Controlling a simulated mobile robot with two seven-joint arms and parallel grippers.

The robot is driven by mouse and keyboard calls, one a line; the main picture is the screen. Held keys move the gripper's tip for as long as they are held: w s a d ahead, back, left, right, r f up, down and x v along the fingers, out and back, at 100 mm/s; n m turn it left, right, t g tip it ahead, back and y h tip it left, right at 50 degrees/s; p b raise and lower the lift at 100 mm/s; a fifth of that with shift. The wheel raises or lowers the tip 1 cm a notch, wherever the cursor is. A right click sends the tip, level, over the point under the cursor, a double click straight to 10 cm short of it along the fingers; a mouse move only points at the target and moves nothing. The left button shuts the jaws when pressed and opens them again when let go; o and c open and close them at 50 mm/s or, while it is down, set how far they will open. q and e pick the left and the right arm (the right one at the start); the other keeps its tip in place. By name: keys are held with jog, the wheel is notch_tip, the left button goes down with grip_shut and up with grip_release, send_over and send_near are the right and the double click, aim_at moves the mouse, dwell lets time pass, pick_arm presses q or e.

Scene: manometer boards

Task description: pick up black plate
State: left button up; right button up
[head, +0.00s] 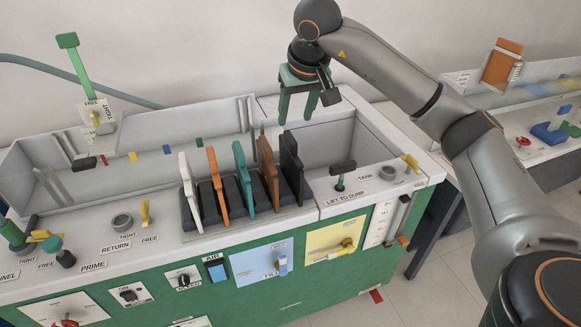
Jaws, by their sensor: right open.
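The black plate (291,165) stands upright at the right end of a row of plates in a rack on the green-fronted bench. The brown plate (267,170) is just to its left. My right gripper (296,117) is open, with its two green fingers pointing down. In the picture it is just above the black plate's top edge, and nothing shows between the fingers. I cannot tell exactly how far apart in depth they are. My left gripper is not in view.
Teal (244,177), orange (218,187) and white (190,193) plates stand further left in the row. Right of the black plate is an open tank (335,145) with a black-topped lever (342,172). A tall green lever (75,60) rises at the left. A second bench (545,150) stands right.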

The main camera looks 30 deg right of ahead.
aim_at(291, 137)
jog(key=x, duration=0.9)
jog(key=shift+f, duration=0.1)
jog(key=shift+c, duration=0.2)
grip_shut()
